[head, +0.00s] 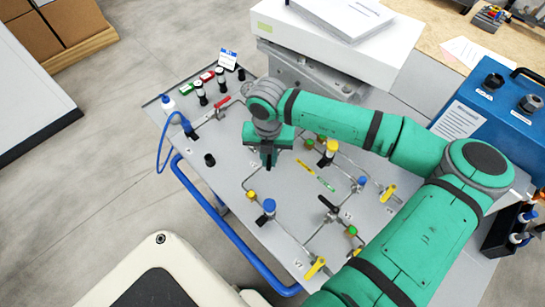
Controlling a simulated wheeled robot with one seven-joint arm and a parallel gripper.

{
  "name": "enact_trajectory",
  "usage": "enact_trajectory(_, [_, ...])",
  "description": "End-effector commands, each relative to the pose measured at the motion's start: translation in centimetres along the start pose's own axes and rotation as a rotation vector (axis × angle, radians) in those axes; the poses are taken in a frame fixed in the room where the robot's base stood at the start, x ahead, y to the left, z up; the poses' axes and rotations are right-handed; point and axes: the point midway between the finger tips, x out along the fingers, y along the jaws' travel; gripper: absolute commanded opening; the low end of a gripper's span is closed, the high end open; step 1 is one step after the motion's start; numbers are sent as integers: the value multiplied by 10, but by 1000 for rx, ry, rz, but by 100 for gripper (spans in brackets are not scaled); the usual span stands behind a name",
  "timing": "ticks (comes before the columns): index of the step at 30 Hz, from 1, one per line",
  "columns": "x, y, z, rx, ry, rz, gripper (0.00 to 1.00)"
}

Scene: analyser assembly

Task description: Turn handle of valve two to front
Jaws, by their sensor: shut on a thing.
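My gripper (268,158) points down at the grey panel (225,185), left of its middle. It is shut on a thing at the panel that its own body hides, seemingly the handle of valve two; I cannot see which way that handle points. Other valve handles are in the open: a red one (222,104) at the upper left, a black one (328,203) right of centre, and yellow ones at the right (388,192) and near the front edge (315,267).
Thin pipes join upright fittings with blue, yellow and green caps, such as a blue-capped one (269,207). A blue rail (215,215) runs along the panel's edge. A blue box (485,120) stands at the right.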

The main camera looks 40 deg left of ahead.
Motion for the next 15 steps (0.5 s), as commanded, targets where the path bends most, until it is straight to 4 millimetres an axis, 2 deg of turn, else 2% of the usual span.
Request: enact_trajectory(15, [-1,18,5,462,-4,2,0])
